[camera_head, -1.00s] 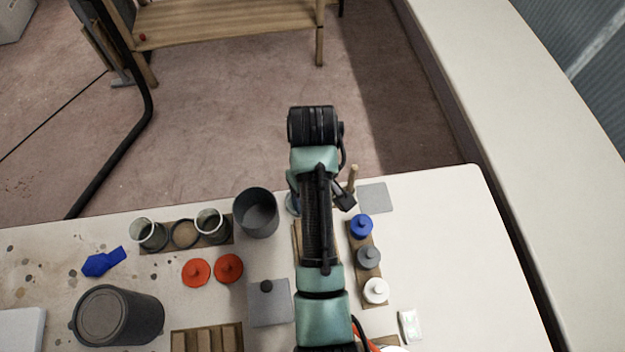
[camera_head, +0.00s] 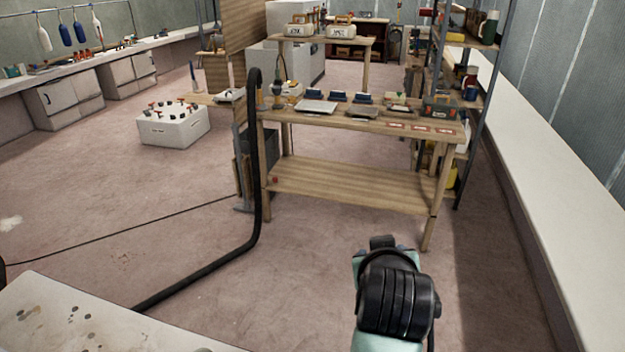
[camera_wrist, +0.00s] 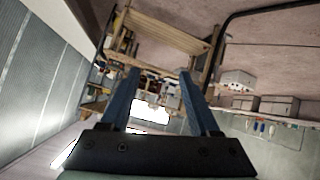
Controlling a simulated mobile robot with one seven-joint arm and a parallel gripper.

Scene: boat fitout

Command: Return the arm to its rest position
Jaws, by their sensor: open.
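My gripper (camera_wrist: 158,92) shows in the wrist view with its two blue fingers spread wide apart. Nothing is between the fingers; the room beyond shows through the gap. In the head view my arm shows only as a dark ribbed joint with green parts at the bottom, right of centre. The gripper itself is outside the head view. The arm is in the air, touching nothing that I can see.
A stained white table (camera_head: 60,318) shows only as a corner at bottom left. A wooden workbench (camera_head: 350,185) with tools stands ahead. A black hose (camera_head: 256,160) runs down to the floor. A white crate (camera_head: 172,127) sits on open floor. A pale ledge (camera_head: 530,150) runs along the right.

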